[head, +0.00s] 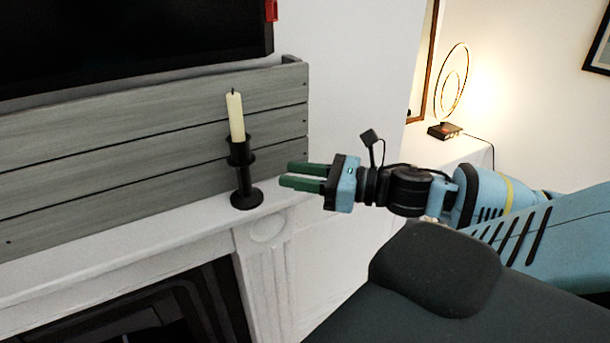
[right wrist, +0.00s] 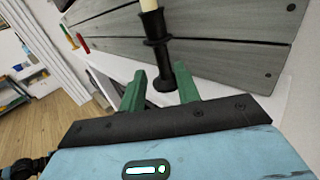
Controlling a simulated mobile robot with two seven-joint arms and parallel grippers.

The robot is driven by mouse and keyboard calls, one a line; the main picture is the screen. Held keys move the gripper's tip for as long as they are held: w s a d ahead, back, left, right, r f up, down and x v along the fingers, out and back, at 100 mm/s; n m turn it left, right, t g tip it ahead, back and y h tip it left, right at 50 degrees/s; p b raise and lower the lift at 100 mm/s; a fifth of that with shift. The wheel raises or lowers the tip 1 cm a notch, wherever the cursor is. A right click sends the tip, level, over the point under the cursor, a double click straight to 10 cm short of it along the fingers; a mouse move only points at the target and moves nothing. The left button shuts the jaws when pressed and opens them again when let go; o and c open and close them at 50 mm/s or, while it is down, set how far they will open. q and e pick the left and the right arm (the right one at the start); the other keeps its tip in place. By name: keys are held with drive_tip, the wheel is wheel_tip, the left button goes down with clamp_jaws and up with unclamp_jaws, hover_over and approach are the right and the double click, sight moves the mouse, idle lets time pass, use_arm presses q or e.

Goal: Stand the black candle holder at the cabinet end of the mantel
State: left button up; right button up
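The black candle holder (head: 243,180) stands upright on the white mantel (head: 130,236), near its right end, with a cream candle (head: 236,118) in it. My right gripper (head: 287,174) is open and empty just right of the holder, its green fingers pointing at it with a small gap. In the right wrist view the holder (right wrist: 156,42) rises beyond the fingertips of my gripper (right wrist: 162,76), roughly between the two fingers. My left gripper is not in view.
Grey wooden boards (head: 130,142) back the mantel, below a black screen (head: 130,40). A ring lamp (head: 449,90) stands on a white cabinet (head: 450,152) at the right. Small red (right wrist: 68,36) and green (right wrist: 83,44) items show farther along in the wrist view.

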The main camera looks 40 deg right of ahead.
drive_tip(key=shift+s+d, duration=0.3)
drive_tip(key=shift+s, duration=0.15)
idle(0.3)
